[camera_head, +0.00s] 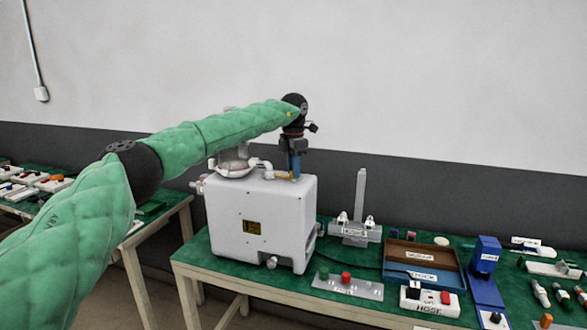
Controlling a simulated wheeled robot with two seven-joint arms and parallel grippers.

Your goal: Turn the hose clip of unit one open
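A white box-shaped pump unit (262,222) stands on the green-topped table, with a yellow label on its front. A rounded white pump part and pipe (237,165) sit on its top. A small orange-yellow piece (282,175), which looks like the hose clip, lies at the top right of the unit. My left gripper (294,174) points straight down at the right end of this piece, at or very near it. Its fingertips are too small to show whether they are open or shut, or touching the piece. My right gripper is out of view.
Right of the unit stand a grey post fixture (361,200), a plate with a red knob (346,281), a blue and brown tray (423,276), a white switch box (430,302) and a blue stand (486,258). Another cluttered table (160,222) is at left. A wall is behind.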

